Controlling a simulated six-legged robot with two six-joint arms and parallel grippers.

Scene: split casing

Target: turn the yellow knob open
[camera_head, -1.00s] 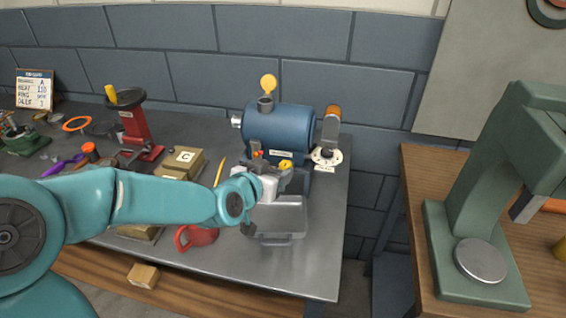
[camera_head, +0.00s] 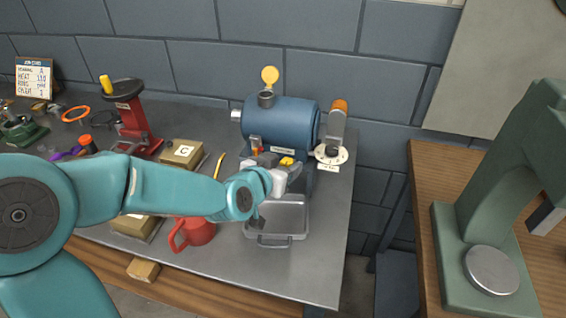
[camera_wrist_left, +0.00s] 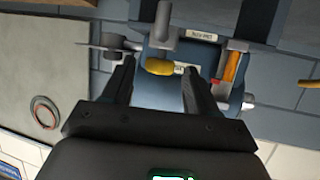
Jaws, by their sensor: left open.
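The yellow knob (camera_head: 287,161) sits low on the front of the blue casing (camera_head: 283,124), below its label. In the left wrist view the yellow knob (camera_wrist_left: 159,67) points sideways, with a grey stem at its right end. My left gripper (camera_head: 284,174) is in front of the casing. Its two dark fingers (camera_wrist_left: 158,72) are apart, with the knob showing between their tips in the left wrist view. I cannot tell whether either finger touches it. My right gripper is not in view.
An orange handle (camera_wrist_left: 231,68) is beside the knob. A metal tray (camera_head: 290,232) lies below, and a red mug (camera_head: 198,232) stands to its left. An orange-tipped lever (camera_head: 336,122) rises at the casing's right. A green press (camera_head: 462,205) stands on the right-hand table.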

